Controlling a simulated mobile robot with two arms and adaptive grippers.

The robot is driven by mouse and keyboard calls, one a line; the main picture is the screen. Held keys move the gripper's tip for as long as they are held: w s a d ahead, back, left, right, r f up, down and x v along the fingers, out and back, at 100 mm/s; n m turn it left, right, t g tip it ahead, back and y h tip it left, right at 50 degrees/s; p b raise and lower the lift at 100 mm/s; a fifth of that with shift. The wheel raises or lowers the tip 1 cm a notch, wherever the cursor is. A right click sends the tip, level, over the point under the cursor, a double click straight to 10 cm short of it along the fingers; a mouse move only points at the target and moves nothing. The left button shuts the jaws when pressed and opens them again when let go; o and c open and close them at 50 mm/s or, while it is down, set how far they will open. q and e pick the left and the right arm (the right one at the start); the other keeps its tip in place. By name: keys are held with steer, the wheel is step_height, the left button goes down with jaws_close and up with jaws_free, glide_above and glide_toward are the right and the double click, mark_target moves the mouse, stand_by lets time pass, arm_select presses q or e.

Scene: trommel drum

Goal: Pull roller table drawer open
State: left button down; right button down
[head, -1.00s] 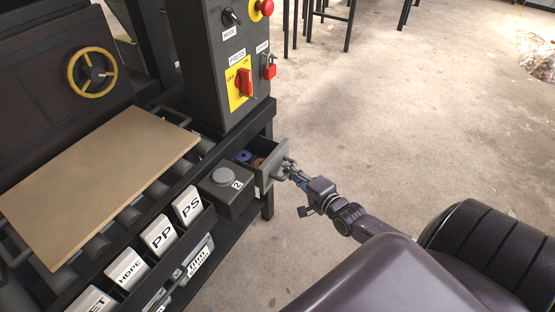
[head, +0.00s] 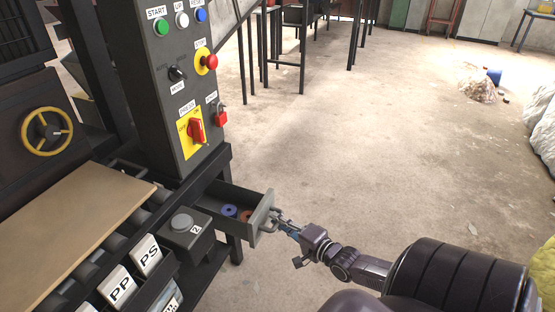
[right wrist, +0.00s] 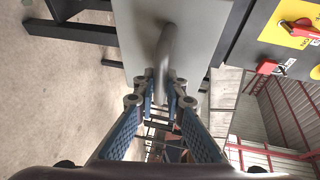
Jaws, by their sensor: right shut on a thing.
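The roller table drawer (head: 243,204) stands pulled out of the dark roller table frame (head: 222,164). A blue ring (head: 229,211) and an orange-brown ring (head: 247,216) lie inside it. Its grey front panel carries a bar handle (head: 270,217). My right gripper (head: 281,222) is at the handle, shut on it. In the right wrist view the blue-padded fingers (right wrist: 160,97) close around the handle bar (right wrist: 165,50), with the grey drawer front (right wrist: 195,40) behind it. My left gripper is not in view.
A control cabinet (head: 170,85) with buttons and a red switch stands above the drawer. A grey button box (head: 186,232) and bins labelled PS and PP (head: 148,254) sit left of it. A tan board (head: 70,225) lies on the rollers. Open floor (head: 370,150) spreads to the right.

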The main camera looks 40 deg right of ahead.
steer(key=c, duration=2)
jaws_free()
steer(key=shift+o, duration=0.2)
steer(key=s+r, duration=0.2)
steer(key=s, duration=0.9)
steer(key=shift+s, duration=0.4)
steer(key=shift+a, duration=0.1)
